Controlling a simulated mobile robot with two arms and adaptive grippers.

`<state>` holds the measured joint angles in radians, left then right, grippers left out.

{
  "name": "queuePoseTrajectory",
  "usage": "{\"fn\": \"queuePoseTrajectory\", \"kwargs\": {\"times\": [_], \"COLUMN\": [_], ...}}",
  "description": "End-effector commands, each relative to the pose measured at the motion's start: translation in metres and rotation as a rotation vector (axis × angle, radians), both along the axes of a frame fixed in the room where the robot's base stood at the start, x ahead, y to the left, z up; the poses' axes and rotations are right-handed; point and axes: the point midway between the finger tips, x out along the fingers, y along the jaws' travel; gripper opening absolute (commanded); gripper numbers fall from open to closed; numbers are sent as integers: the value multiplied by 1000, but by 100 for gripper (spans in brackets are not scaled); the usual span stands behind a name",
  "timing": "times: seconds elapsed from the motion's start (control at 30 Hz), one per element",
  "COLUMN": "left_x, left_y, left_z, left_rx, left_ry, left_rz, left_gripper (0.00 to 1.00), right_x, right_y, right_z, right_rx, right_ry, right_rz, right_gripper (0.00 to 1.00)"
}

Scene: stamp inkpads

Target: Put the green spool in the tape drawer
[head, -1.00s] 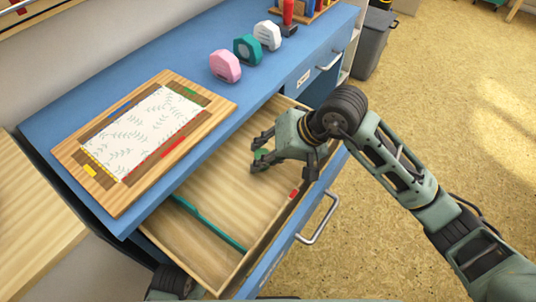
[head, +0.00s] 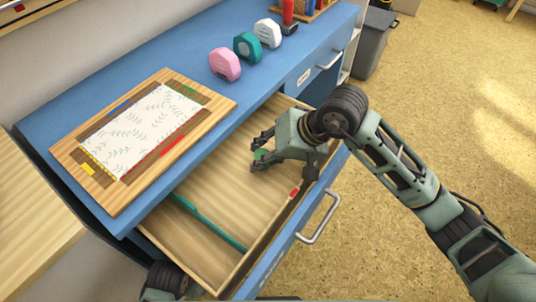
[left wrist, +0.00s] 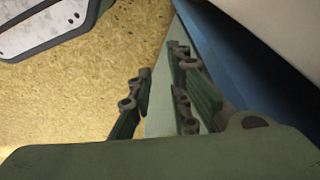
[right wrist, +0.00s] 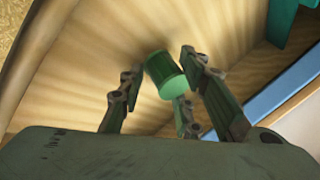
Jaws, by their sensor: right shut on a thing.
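The green spool (right wrist: 166,74) is between the fingers of my right gripper (right wrist: 170,95) in the right wrist view. In the head view my right gripper (head: 262,154) is over the open wooden drawer (head: 215,180), and only a bit of the green spool (head: 261,155) shows between its fingers. The gripper is shut on the spool; whether the spool touches the drawer floor I cannot tell. My left gripper (left wrist: 160,105) has its fingers apart and empty, over the floor beside a blue surface in the left wrist view.
A teal divider (head: 208,221) crosses the drawer, and a small red tag (head: 294,192) is on its front rim. On the blue desk are a wooden board (head: 225,104) with patterned paper and pink, teal and white tape dispensers (head: 225,64). Most of the drawer floor is bare.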

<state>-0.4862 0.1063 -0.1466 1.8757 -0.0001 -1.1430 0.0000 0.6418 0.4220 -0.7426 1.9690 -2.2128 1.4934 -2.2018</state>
Motion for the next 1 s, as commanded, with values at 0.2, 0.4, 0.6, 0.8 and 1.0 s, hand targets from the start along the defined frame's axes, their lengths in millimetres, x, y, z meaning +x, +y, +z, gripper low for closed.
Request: {"fn": "queuePoseTrajectory", "kwargs": {"times": [0.2,0.4,0.6,0.8,1.0], "left_x": [2,0,-4,-4,-4], "left_y": [0,1,2,2,3], "left_z": [6,10,15,20,23], "left_rx": [1,2,2,1,4], "left_ry": [-5,-2,4,1,4], "left_rz": [1,2,3,3,4], "left_gripper": [17,17,17,17,17], "right_x": [0,0,0,0,0], "right_y": [0,0,0,0,0], "right_z": [-2,-3,-4,-5,-6], "right_rx": [0,0,0,0,0], "right_ry": [-1,-1,-1,-1,-1], "right_rz": [0,0,0,0,0], "right_gripper": [13,13,13,13,13]}}
